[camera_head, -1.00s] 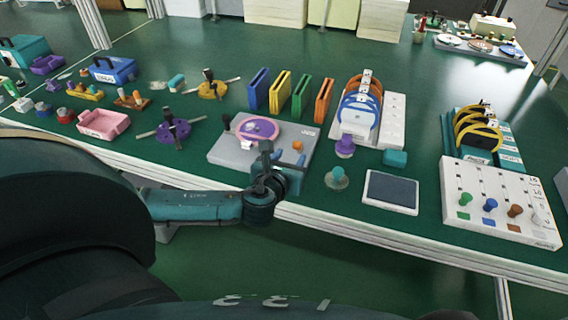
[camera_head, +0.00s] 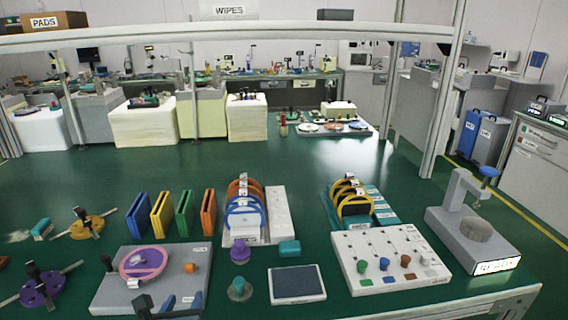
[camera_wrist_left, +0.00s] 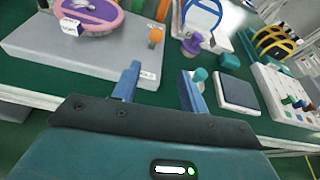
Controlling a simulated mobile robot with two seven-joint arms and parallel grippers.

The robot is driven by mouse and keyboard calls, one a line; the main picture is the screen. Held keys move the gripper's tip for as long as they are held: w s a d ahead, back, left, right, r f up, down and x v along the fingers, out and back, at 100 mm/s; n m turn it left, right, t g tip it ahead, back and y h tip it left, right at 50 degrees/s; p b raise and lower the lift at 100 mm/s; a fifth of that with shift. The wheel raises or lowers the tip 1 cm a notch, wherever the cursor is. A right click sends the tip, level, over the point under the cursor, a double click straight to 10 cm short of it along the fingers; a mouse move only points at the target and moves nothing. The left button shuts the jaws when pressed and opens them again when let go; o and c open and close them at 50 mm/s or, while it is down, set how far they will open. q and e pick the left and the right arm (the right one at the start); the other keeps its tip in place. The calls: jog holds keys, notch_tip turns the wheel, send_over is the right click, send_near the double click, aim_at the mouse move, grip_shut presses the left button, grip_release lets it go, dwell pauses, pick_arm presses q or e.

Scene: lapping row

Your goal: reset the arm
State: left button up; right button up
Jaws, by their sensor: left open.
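My left gripper (camera_head: 172,306) shows at the bottom edge of the head view, in front of the grey lapping plate base (camera_head: 115,293). In the left wrist view the blue fingers of this gripper (camera_wrist_left: 160,82) are apart with nothing between them. They point toward the table's front edge, with the grey base just beyond and to the left. Most of my left arm is out of the head view. My right gripper is in neither view.
A shelf bar (camera_head: 300,31) crosses above.

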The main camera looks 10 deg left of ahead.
pick_arm(q)
jog(key=s+d+f+n+g+h+p, duration=0.1)
jog(key=s+d+f+n+g+h, duration=0.2)
jog(key=d+n, duration=0.4)
jog(key=s+d+f+n+g+h+p, duration=0.1)
jog(key=s+d+f+n+h+p, duration=0.2)
jog(key=s+d+n, duration=0.4)
jog(key=s+n, duration=0.1)
jog(key=n, duration=0.4)
jog(key=s+a+f+n, duration=0.1)
jog(key=s+n, duration=0.1)
jog(key=n, duration=0.3)
jog(key=s+a+n+t, duration=0.1)
jog(key=s+n, duration=0.1)
jog(key=n, duration=0.3)
jog(key=shift+a+f, duration=0.2)
jog(key=shift+f, duration=0.2)
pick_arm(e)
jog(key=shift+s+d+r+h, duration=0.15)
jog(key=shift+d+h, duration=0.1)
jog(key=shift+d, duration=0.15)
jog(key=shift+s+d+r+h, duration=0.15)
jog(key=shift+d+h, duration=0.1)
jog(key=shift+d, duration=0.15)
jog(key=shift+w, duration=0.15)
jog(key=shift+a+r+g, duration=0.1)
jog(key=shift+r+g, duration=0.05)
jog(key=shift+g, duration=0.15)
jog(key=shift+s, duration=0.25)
